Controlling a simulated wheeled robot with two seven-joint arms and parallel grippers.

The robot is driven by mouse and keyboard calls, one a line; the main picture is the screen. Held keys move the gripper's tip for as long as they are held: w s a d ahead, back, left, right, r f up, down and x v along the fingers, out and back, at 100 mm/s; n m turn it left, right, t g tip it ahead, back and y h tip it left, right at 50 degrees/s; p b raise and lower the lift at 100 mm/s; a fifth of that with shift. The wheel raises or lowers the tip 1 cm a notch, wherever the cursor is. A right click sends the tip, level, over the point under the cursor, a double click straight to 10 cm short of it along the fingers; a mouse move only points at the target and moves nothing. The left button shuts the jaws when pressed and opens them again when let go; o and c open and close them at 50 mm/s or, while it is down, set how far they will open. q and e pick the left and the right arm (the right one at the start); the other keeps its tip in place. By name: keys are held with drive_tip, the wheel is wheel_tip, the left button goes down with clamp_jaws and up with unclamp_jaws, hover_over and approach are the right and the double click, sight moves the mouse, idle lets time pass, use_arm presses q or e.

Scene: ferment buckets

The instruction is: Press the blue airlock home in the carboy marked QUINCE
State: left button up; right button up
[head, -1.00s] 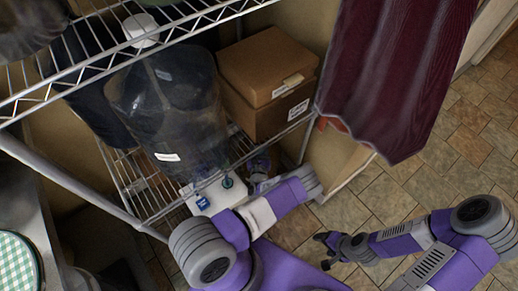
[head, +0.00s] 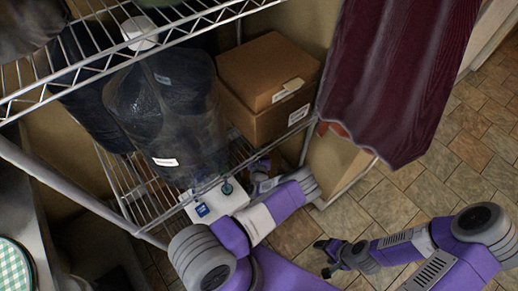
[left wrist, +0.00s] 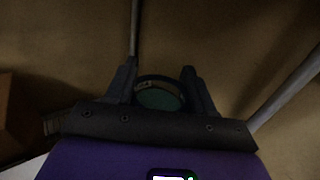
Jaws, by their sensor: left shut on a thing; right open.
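A large dark translucent carboy (head: 170,110) stands on the lower wire shelf. Its white label (head: 165,162) is too small to read. In the left wrist view my left gripper (left wrist: 160,85) is shut on a dark teal round thing (left wrist: 160,97) with a pale mark on its rim. I cannot tell for sure that it is the blue airlock. The carboy's mouth is not clearly visible. My left arm reaches to the shelf's front, and its fingers are not clear in the head view. My right gripper (head: 327,257) is open and empty above the floor.
A white box (head: 216,203) with a blue mark and a small teal piece (head: 227,188) is at the lower shelf's front. Brown cardboard boxes (head: 268,72) stand right of the carboy. The upper wire shelf (head: 120,50) overhangs. A maroon cloth (head: 390,75) hangs at right.

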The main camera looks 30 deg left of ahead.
use_arm(q)
drive_tip(key=shift+f+b+x, duration=0.2)
drive_tip(key=shift+b+x, duration=0.8)
drive_tip(key=shift+x, duration=1.1)
drive_tip(key=shift+w+a, duration=0.15)
drive_tip(key=shift+w, duration=0.1)
drive_tip(key=shift+w+a+b, duration=0.2)
drive_tip(key=shift+w+b, duration=0.15)
drive_tip(key=shift+w+a, duration=0.1)
drive_tip(key=shift+w, duration=0.05)
drive_tip(key=shift+f, duration=0.1)
drive_tip(key=shift+f, duration=0.25)
idle(0.5)
drive_tip(key=shift+f+b, duration=0.3)
drive_tip(key=shift+f, duration=0.4)
idle(1.4)
drive_tip(key=shift+f, duration=0.25)
idle(1.1)
